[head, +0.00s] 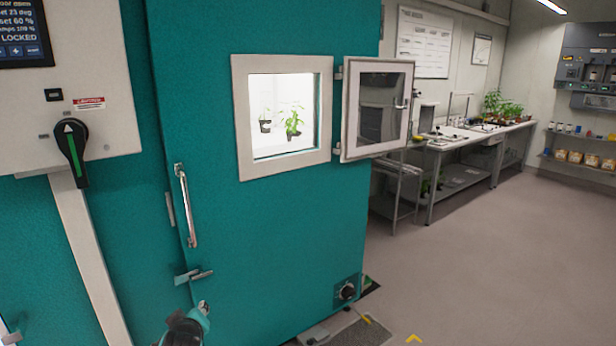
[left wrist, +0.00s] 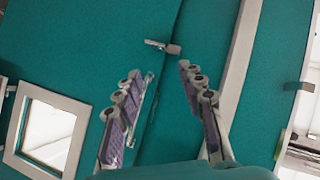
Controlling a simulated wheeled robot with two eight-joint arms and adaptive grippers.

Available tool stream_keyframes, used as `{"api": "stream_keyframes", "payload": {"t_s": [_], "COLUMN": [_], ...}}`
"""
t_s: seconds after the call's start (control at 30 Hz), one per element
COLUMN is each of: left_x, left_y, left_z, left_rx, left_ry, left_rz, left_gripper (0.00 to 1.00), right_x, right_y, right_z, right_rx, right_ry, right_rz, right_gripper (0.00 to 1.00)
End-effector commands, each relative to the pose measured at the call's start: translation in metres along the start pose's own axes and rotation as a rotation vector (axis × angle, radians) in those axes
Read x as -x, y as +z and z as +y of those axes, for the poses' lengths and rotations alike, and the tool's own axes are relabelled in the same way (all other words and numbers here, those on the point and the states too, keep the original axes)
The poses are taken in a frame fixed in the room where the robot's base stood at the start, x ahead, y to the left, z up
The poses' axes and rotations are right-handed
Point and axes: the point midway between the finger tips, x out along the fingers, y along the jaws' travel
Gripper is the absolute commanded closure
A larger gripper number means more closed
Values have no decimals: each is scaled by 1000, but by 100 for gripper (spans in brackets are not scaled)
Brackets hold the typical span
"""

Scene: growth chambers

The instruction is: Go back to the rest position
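My left gripper (left wrist: 159,72) is open in the left wrist view, with its two fingers apart and nothing between them. It faces the teal chamber door (head: 290,230), and a metal latch (left wrist: 162,46) shows beyond the fingertips. In the head view, part of my left arm (head: 186,328) shows at the bottom edge, below the door latch (head: 194,275); the fingers are not clear there. My right gripper is in neither view.
The chamber door has a vertical handle (head: 186,205) and a lit window with plants (head: 293,122) inside. Its hinged window cover (head: 377,110) stands open to the right. A lever switch (head: 71,150) is at the left. Benches (head: 455,138) stand behind; the right floor (head: 490,240) is clear.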

Motion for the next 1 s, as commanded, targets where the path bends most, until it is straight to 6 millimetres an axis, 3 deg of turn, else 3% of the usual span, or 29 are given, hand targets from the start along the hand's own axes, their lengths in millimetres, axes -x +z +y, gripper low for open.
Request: {"api": "stream_keyframes", "payload": {"t_s": [0.03, 0.2, 0.43, 0.63, 1.0], "left_x": [24, 91, 157, 178, 179], "left_y": [15, 71, 142, 169, 170], "left_z": [-6, -32, -65, -77, -77], "left_rx": [-71, -339, -641, -753, -757], "left_ry": [-9, -6, 72, 121, 123], "left_rz": [-45, -212, -401, -465, -467], "left_gripper": [60, 60, 60, 60, 60], "right_x": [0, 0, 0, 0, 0], "right_y": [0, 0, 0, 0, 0], "right_z": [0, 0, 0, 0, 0], "right_rx": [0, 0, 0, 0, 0], "right_ry": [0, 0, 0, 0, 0], "right_rz": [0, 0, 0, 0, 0], "right_gripper": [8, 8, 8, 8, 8]}}
